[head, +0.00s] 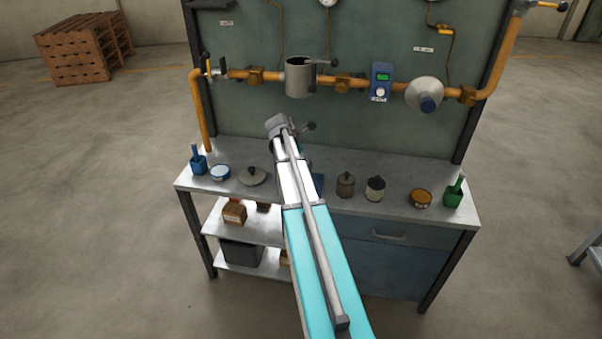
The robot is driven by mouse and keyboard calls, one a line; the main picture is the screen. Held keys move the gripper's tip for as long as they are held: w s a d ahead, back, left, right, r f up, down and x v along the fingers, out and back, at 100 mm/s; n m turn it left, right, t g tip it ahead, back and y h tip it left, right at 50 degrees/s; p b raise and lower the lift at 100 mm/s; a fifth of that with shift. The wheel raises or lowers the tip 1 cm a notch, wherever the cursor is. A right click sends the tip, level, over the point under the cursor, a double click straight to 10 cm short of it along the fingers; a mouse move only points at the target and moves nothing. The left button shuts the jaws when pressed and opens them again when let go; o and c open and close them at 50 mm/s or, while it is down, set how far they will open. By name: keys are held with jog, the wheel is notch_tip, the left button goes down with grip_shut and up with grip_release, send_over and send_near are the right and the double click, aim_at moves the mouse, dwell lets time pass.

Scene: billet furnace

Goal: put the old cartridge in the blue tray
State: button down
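Two small knobbed cylinders stand on the bench right of my arm: a brownish-grey one (345,185) and a dark one with a pale band (375,189). The brownish one looks like the old cartridge, but I cannot be sure. A patch of blue (317,185) shows beside my arm on the bench; it may be the blue tray, mostly hidden by the arm. My arm reaches over the bench, its end in front of the panel below the grey filter housing (300,78). The fingers cannot be made out, nor whether they hold anything.
A round knobbed lid (252,176), a blue tin (220,173) and a blue pot (198,162) stand left on the bench (405,212). An orange tin (420,198) and green pot (453,191) stand right. Orange pipe (210,120) crosses the panel behind.

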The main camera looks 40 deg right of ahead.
jog(key=shift+w+d+f+b, duration=0.3)
jog(key=shift+w+f+b, duration=0.25)
jog(key=shift+f, duration=0.2)
jog(key=shift+w+d+f+b, duration=0.3)
jog(key=shift+w+f+b, duration=0.2)
jog(key=shift+f, duration=0.2)
jog(key=shift+w+d+f+b, duration=0.2)
jog(key=shift+w+f+b, duration=0.15)
jog(key=shift+f+b, duration=1.65)
jog(key=shift+f, duration=0.1)
jog(key=shift+c, duration=2.4)
grip_release()
